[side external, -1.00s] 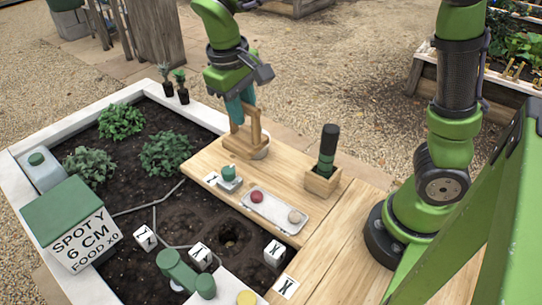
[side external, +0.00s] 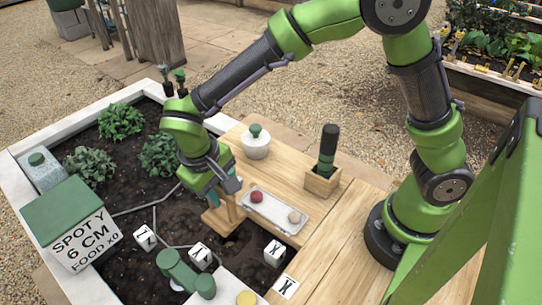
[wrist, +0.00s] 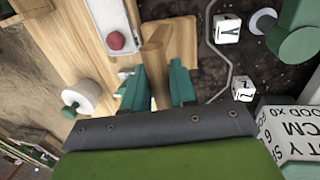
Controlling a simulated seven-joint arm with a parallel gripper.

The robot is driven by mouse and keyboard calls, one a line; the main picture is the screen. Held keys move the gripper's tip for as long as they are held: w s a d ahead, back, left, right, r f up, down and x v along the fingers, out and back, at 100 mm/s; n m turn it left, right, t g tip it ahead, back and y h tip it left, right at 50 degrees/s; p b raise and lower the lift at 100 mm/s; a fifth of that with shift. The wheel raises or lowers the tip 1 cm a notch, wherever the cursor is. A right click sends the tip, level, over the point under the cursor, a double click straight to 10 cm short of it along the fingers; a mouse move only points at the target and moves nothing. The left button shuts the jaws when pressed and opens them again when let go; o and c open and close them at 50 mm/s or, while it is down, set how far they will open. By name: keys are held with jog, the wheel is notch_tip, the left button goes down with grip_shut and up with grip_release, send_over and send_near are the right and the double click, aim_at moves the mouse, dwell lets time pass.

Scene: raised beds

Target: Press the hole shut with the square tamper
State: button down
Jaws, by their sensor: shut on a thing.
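My gripper (side external: 216,180) is shut on the wooden handle of the square tamper (side external: 221,220). In the wrist view, my teal fingers (wrist: 156,92) close on the handle, and the tamper's square wooden base (wrist: 181,42) shows beyond them. The tamper is upright in the side view, past the board's edge and over the soil beside the tray. The hole is mostly hidden by the tamper; only dark soil shows just below the base. I cannot tell whether the base touches the soil.
A tray (side external: 272,221) with a red and a pale button lies on the board. A white lidded pot (side external: 256,146) and a dark-handled tool in a wooden holder (side external: 322,181) stand behind.

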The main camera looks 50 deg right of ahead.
aim_at(223, 213)
jog(key=shift+f, duration=3.05)
jog(key=shift+f, duration=0.95)
jog(key=shift+s+r, duration=0.1)
dwell(0.6)
jog(key=shift+r, duration=3.1)
